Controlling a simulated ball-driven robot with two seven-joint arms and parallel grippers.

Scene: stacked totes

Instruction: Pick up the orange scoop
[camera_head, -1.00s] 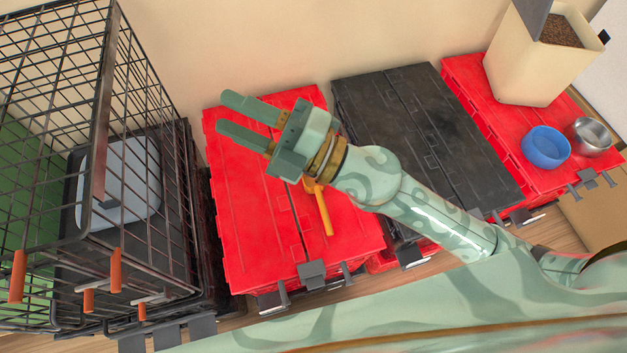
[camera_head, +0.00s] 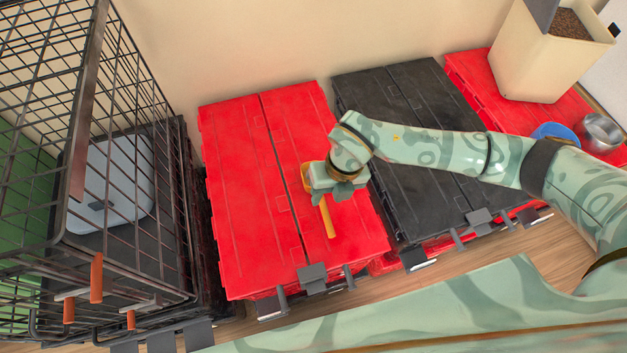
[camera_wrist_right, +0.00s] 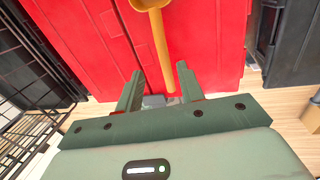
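The orange scoop (camera_head: 327,216) lies on the lid of the red tote (camera_head: 243,200). In the head view its handle points toward the front edge and my right gripper (camera_head: 343,192) hides part of its bowl. In the right wrist view the scoop's handle (camera_wrist_right: 161,50) runs down toward the space between the two fingers of my right gripper (camera_wrist_right: 158,90). The fingers are apart, with the handle's end showing between them; I cannot tell the height gap. My left gripper is not in view.
A black wire crate (camera_head: 75,180) stands at the left. A black tote (camera_head: 420,110) is right of the red one. Farther right, a blue bowl (camera_head: 556,131), a metal bowl (camera_head: 600,133) and a cream bin (camera_head: 535,65) stand on another red tote.

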